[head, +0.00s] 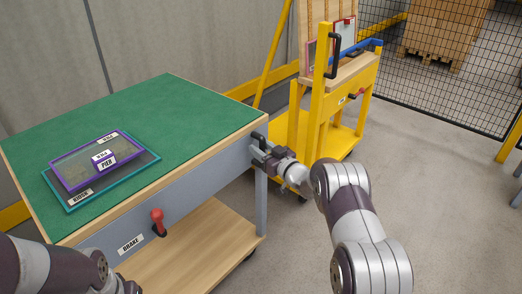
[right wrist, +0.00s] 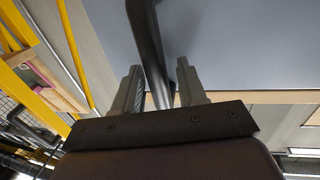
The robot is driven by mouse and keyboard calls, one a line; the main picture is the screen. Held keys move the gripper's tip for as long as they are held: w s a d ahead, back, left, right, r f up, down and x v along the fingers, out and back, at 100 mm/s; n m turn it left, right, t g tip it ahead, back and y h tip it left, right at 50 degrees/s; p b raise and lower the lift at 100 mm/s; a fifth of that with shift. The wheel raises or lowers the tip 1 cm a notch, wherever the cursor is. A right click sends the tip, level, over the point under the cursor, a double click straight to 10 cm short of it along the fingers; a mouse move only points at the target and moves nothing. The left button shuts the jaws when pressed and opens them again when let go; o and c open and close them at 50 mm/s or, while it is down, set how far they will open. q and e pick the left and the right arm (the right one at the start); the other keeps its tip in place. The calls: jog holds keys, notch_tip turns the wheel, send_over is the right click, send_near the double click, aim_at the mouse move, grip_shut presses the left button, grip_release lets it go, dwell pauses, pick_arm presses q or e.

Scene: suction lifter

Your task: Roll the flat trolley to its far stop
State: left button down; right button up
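The flat trolley (head: 185,107) has a green top with a wooden edge, a grey side, a wooden lower shelf and dark castors. A black handle (head: 259,141) is fixed on its right end. My right gripper (head: 262,151) is at this handle. In the right wrist view, the dark handle bar (right wrist: 152,60) runs between the two fingers of the gripper (right wrist: 157,88), which stand apart with a gap on the right side of the bar. A red-knobbed brake lever (head: 157,217) stands out from the front side. My left arm enters at bottom left; its gripper is out of the picture.
A yellow upright cart (head: 322,120) with panels stands behind right. A black mesh fence (head: 445,75) and pallet stack (head: 440,30) are beyond.

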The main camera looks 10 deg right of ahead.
jog(key=p+v, duration=0.3)
jog(key=v, duration=0.9)
jog(key=shift+s, duration=0.3)
jog(key=shift+d, duration=0.15)
